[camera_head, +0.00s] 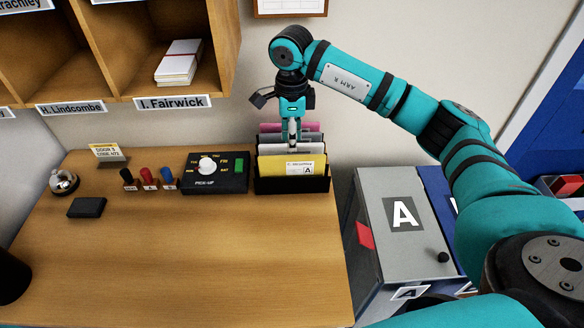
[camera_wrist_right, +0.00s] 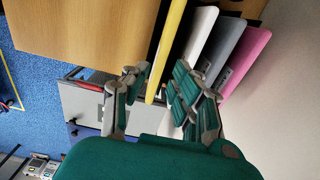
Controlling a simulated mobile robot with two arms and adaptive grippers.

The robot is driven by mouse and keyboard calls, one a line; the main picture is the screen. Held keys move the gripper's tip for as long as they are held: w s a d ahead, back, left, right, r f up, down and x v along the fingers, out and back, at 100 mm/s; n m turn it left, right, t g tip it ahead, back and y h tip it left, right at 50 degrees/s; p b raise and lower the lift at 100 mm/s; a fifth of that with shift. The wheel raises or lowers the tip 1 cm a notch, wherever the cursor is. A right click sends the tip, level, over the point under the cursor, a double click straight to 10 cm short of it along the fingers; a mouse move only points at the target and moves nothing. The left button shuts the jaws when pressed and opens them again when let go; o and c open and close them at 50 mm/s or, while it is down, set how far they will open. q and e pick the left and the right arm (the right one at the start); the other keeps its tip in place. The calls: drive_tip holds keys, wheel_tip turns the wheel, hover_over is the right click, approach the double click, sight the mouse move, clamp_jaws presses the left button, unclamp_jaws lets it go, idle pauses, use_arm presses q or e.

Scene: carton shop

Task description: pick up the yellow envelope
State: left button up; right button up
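The yellow envelope (camera_head: 285,166) stands upright at the front of a black rack (camera_head: 290,186), its label showing an A. White, grey and pink envelopes stand behind it. My right gripper (camera_head: 294,132) is above the rack, pointing down. In the right wrist view the yellow envelope (camera_wrist_right: 166,45) shows edge-on between the two fingers of this gripper (camera_wrist_right: 160,84). The fingers are apart, one on each side of it. A gap shows between the envelope and the right-hand finger; contact on the other side cannot be told. My left gripper is out of view.
A black control box (camera_head: 215,174) with a white knob stands left of the rack. Coloured stamps, a bell (camera_head: 63,182) and a black pad (camera_head: 87,207) lie farther left. A grey box marked A (camera_head: 405,215) stands right of the table.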

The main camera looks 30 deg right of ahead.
sight(292, 156)
drive_tip(key=shift+f, duration=0.25)
wheel_tip(292, 156, down, 4)
drive_tip(key=p, duration=0.3)
drive_tip(key=shift+w+d+f, duration=0.1)
drive_tip(key=shift+w+f, duration=0.05)
drive_tip(key=shift+f, duration=0.45)
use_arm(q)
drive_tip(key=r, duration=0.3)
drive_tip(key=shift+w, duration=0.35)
use_arm(e)
clamp_jaws()
